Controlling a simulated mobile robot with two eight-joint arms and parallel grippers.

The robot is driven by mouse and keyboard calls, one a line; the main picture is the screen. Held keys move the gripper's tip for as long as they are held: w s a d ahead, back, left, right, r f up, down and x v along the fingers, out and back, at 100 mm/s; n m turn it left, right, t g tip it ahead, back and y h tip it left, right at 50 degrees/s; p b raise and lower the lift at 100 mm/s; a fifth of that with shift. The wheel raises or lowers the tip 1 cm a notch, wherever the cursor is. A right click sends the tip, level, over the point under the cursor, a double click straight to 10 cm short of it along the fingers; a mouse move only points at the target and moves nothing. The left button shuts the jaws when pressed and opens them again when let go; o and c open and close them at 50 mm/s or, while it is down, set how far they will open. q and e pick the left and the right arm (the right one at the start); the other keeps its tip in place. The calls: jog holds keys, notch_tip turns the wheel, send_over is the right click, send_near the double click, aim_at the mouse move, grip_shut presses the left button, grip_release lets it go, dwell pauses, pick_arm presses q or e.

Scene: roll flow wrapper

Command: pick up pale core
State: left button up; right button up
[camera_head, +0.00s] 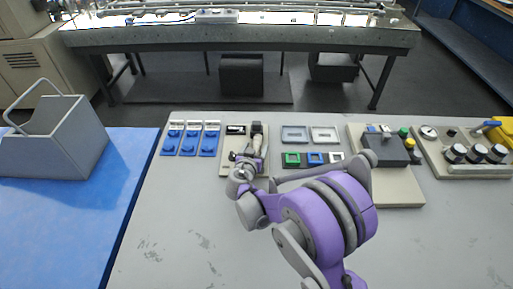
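My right arm reaches in from the lower right, and its gripper (252,162) is over a small pale board near the table's middle. A small pale upright piece with a dark top (257,139) shows just beyond the gripper. It may be the pale core, but it is too small to be sure. The gripper and wrist hide part of the board, and the fingertips are too small to tell open from shut. I cannot tell whether the gripper touches the pale piece. My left gripper is not in view.
Blue switch blocks (192,140) stand left of the board. Grey frames (294,134) and small coloured frames (292,159) lie to the right. Farther right are control boxes (391,150) with knobs. A grey bin (60,145) stands on a blue surface. The front left tabletop is clear.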

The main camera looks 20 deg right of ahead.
grip_shut()
